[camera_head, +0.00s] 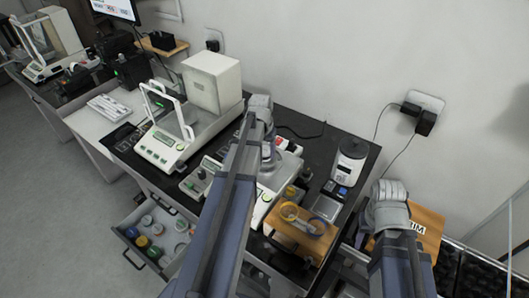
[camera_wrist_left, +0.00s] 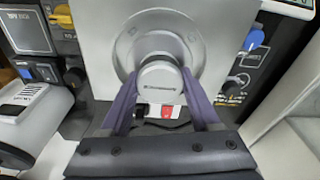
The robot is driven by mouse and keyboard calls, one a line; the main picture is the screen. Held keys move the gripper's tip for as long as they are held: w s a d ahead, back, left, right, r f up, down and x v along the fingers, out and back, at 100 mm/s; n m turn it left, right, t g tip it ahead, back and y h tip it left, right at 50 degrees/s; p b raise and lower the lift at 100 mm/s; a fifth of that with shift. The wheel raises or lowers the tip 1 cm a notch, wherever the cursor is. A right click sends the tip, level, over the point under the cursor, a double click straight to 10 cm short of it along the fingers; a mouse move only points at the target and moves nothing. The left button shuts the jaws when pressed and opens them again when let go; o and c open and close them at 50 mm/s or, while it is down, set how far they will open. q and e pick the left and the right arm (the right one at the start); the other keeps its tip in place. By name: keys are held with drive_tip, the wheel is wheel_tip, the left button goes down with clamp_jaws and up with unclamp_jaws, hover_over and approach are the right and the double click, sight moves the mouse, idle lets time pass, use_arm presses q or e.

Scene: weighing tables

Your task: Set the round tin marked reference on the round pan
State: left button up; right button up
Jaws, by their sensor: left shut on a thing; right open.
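My left gripper (camera_wrist_left: 160,100) is shut on a round, pale tin (camera_wrist_left: 160,82) with a small dark label on its lid, too small to read for certain. The tin is between the two fingers, over the round pan (camera_wrist_left: 126,48) in the left wrist view. I cannot tell whether its base touches the pan. In the head view my left gripper (camera_head: 267,150) is over the middle balance (camera_head: 268,192), and my arm hides much of it; the tin is not clearly visible there. My right gripper (camera_head: 389,192) is open by the right end of the bench.
A glass-shielded balance (camera_head: 166,148) stands left of my left arm. An open drawer (camera_head: 155,235) holds several round tins. A white jar (camera_head: 349,161) stands at the back right. A wooden block (camera_head: 300,236) with rings is in front.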

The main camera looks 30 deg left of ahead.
sight(263, 152)
use_arm(q)
drive_tip(key=shift+f, duration=0.2)
drive_tip(key=o, duration=1.4)
drive_tip(key=shift+r, duration=0.1)
drive_tip(key=r+p, duration=0.4)
drive_tip(key=s+r+p, duration=0.1)
drive_tip(key=r+p, duration=0.7)
drive_tip(key=shift+s+d, duration=0.1)
drive_tip(key=shift+s, duration=0.1)
drive_tip(key=shift+d, duration=0.1)
drive_tip(key=s+d+m, duration=0.1)
drive_tip(key=s+d, duration=0.4)
drive_tip(key=d, duration=0.5)
drive_tip(key=s+d+m+g, duration=0.1)
drive_tip(key=s+d, duration=0.4)
drive_tip(key=d, duration=0.5)
drive_tip(key=s+d+m+y, duration=0.1)
drive_tip(key=s+d+m, duration=0.2)
drive_tip(key=d, duration=0.7)
drive_tip(key=shift+s+g, duration=0.3)
drive_tip(key=shift+s, duration=0.75)
